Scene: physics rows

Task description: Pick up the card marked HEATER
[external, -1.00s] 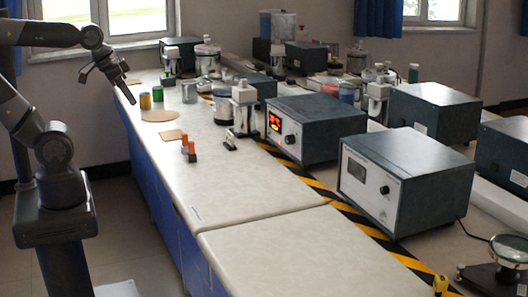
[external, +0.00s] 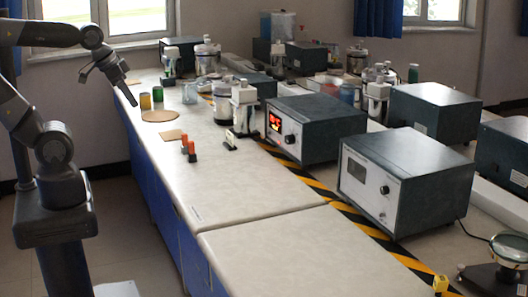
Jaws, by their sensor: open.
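No lettering reading HEATER is legible in this view, so I cannot tell which thing is that card. A small upright orange and dark piece (external: 189,150) stands on the near bench. A small dark piece with a pale top (external: 230,140) stands to its right, below a white-topped instrument. My gripper (external: 118,88) is raised at the far left end of the bench, left of the coloured cylinders and apart from everything. Its jaws are open and nothing shows between them.
A yellow cylinder (external: 144,102), a green cylinder (external: 157,94), a round tan mat (external: 160,116) and a square tan mat (external: 173,134) are at the bench's far end. Dark boxes, including one with a red display (external: 310,127), line the right. The bench's near part is clear.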

